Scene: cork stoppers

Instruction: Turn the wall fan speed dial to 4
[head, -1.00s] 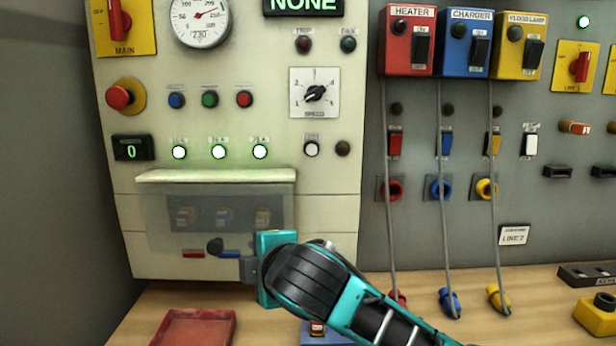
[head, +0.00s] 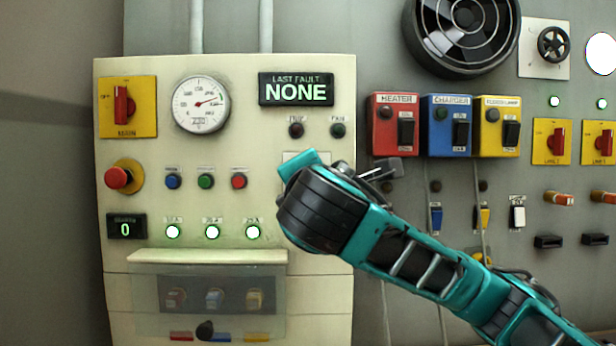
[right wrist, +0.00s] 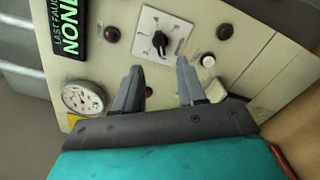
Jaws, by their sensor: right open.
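The speed dial (right wrist: 160,42) is a black knob on a white square plate with small marks around it. It shows in the right wrist view just beyond my right gripper's fingertips. The number it points at is too small to read. In the head view my arm hides the knob, and only a strip of the plate (head: 300,156) shows. My right gripper (right wrist: 160,70) is open and empty, its fingers apart and facing the dial without visibly touching it. The wall fan (head: 462,30) is at the top right. My left gripper is not in view.
A gauge (head: 201,105), the fault display (head: 296,89) and a red emergency button (head: 118,177) share the panel. Heater, charger and flood lamp boxes (head: 393,125) stand to the right.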

